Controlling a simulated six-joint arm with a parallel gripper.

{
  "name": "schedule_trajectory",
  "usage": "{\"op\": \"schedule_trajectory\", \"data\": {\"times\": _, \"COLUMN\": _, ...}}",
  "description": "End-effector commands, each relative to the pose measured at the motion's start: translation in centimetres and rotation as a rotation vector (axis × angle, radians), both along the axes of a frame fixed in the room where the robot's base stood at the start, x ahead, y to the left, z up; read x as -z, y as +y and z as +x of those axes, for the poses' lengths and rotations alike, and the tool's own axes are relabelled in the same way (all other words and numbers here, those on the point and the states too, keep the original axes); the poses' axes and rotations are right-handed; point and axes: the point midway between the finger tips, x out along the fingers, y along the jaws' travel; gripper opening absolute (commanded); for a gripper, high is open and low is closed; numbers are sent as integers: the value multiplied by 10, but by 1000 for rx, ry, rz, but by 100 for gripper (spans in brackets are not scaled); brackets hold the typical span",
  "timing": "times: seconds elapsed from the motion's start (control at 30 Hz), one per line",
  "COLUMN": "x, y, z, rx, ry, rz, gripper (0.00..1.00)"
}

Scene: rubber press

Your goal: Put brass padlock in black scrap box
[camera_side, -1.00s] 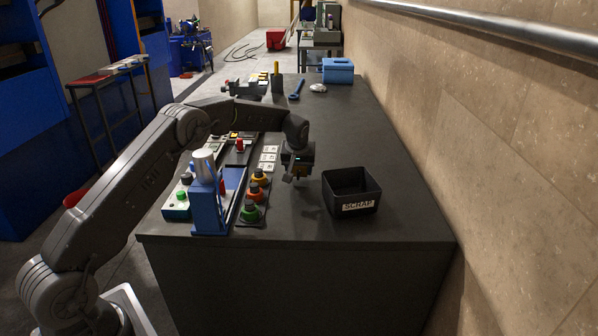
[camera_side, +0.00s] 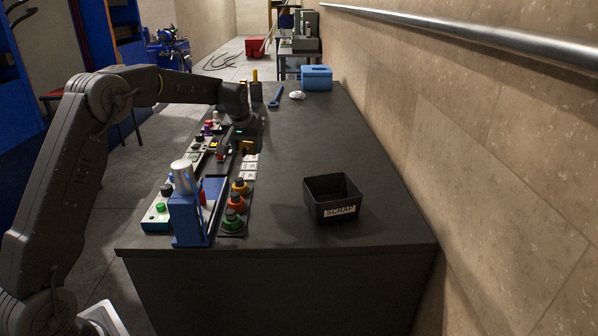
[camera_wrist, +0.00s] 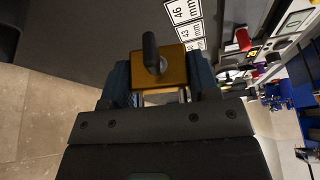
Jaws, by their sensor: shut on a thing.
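The brass padlock (camera_wrist: 172,70) is between my gripper's two fingers (camera_wrist: 160,88) in the wrist view. The black scrap box (camera_side: 318,208), with a white SCRAP label, stands open on the table, nearer the camera and to the right, well apart from my gripper.
A blue box (camera_side: 316,78), a wrench (camera_side: 275,97) and a white lump (camera_side: 297,95) lie at the back. The table between my gripper and the scrap box is clear.

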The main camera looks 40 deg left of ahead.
Motion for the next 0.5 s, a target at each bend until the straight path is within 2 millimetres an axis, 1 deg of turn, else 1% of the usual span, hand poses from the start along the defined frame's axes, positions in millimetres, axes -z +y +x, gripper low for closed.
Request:
{"op": "schedule_trajectory", "data": {"times": 0.03, "x": -10, "y": -20, "z": 3, "rx": 74, "ry": -3, "rz": -1, "gripper": 24}}
{"op": "schedule_trajectory", "data": {"times": 0.2, "x": -32, "y": -80, "z": 8, "rx": 337, "ry": -4, "rz": -3, "gripper": 24}}
{"op": "schedule_trajectory", "data": {"times": 0.3, "x": -42, "y": -106, "z": 8, "rx": 456, "ry": -7, "rz": -1, "gripper": 24}}
{"op": "schedule_trajectory", "data": {"times": 0.4, "x": -48, "y": -123, "z": 8, "rx": 532, "ry": -12, "rz": -1, "gripper": 24}}
{"op": "schedule_trajectory", "data": {"times": 0.5, "x": -46, "y": -137, "z": 11, "rx": 566, "ry": -12, "rz": 0, "gripper": 24}}
